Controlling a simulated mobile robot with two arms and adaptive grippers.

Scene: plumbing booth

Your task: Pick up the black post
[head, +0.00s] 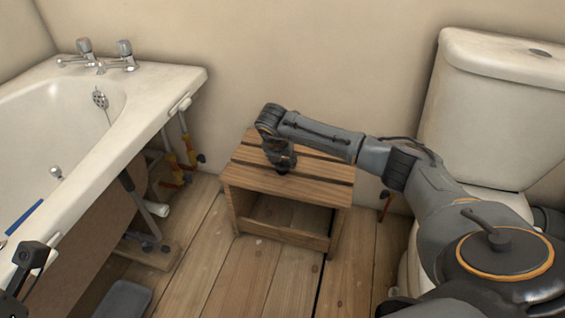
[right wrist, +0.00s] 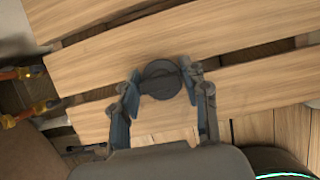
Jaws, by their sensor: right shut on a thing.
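The black post (right wrist: 160,80) shows in the right wrist view as a dark round top between my fingers, over the slatted wooden stool. My right gripper (right wrist: 164,88) is shut on it, one finger on each side. In the head view my right gripper (head: 281,161) points down over the top of the stool (head: 290,186), and the post is mostly hidden by it. I cannot tell whether the post touches the slats.
A toilet (head: 490,110) stands at the right behind my right arm. A dark angular object (head: 32,255) shows at the bath's near edge. Floorboards (head: 245,275) are clear before the stool.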

